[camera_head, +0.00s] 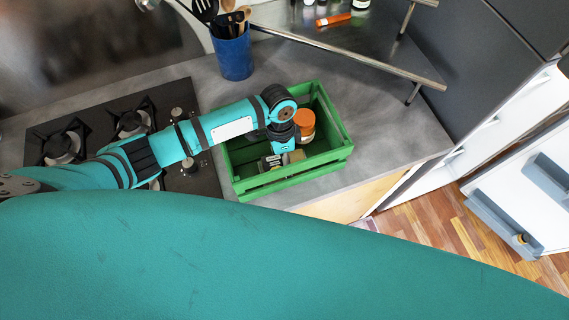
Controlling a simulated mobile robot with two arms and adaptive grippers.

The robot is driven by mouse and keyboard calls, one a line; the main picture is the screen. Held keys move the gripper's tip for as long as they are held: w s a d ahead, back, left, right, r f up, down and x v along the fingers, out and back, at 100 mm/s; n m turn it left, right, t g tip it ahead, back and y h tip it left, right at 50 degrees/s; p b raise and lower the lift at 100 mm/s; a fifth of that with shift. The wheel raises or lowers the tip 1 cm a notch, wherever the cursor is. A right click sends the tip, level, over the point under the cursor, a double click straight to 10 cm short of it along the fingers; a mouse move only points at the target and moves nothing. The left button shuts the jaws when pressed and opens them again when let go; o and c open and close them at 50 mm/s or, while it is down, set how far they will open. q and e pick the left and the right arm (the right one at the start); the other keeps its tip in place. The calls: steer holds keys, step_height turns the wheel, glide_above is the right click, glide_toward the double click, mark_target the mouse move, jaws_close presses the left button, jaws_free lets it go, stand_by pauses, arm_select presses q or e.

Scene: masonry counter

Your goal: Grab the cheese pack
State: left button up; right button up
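My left arm reaches in from the left, and its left gripper (271,162) points down inside the green crate (295,178) on the counter. The gripper is small and partly hidden by the wrist, so I cannot tell whether its fingers are open or shut. A small pale, yellowish item (294,157) shows right beside the gripper in the crate. It may be the cheese pack, but too little of it shows to be sure. I cannot tell whether the gripper touches it. My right gripper is not in view.
A jar with an orange lid (305,122) stands in the crate. A gas hob (125,130) lies left of it. A blue utensil holder (233,55) and a raised metal shelf (345,35) stand behind. The counter right of the crate is clear.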

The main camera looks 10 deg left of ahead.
arm_select(q)
steer(key=c, duration=0.7)
steer(key=shift+s, duration=0.1)
